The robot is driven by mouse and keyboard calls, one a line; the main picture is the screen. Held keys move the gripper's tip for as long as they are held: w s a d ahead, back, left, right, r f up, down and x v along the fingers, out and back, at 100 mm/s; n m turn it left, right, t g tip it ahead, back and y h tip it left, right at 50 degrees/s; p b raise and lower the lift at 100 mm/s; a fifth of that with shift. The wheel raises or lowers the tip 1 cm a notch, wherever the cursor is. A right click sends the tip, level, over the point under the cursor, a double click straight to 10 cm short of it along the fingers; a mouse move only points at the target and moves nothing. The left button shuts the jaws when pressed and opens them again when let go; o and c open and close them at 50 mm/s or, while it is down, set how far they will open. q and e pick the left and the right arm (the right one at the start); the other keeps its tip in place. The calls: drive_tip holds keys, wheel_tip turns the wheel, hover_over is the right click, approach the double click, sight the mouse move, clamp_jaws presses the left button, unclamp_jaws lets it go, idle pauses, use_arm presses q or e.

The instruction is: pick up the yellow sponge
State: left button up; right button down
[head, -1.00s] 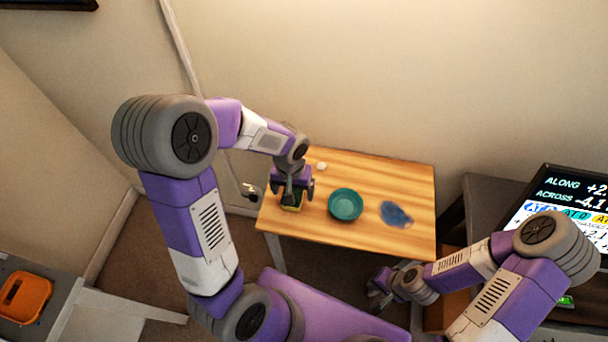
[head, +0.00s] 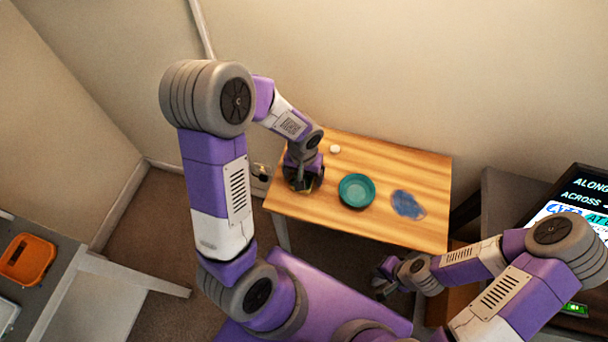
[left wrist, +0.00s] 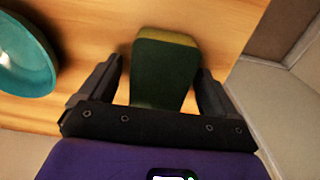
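The yellow sponge (left wrist: 166,70) shows in the left wrist view as a block with a dark green face and a yellow edge at its far end. It lies on the wooden table (head: 400,160). My left gripper (left wrist: 159,72) is open, with one finger on each side of the sponge. A gap shows at the left finger; the right finger is very near or touching. In the head view my left gripper (head: 303,188) is over the table's left end and hides most of the sponge. My right gripper (head: 381,282) is below the table's front edge, its fingers unclear.
A teal bowl (head: 357,190) stands right of the left gripper, and a blue patch (head: 407,204) lies further right. A small white item (head: 335,149) is near the back edge. A display screen (head: 575,205) stands at the right. An orange container (head: 28,260) is at the far left.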

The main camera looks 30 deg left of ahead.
use_arm(q)
drive_tip(key=c, duration=1)
drive_tip(key=shift+o, duration=0.2)
drive_tip(key=shift+r, duration=0.1)
wheel_tip(320, 180, up, 10)
drive_tip(key=p, duration=0.3)
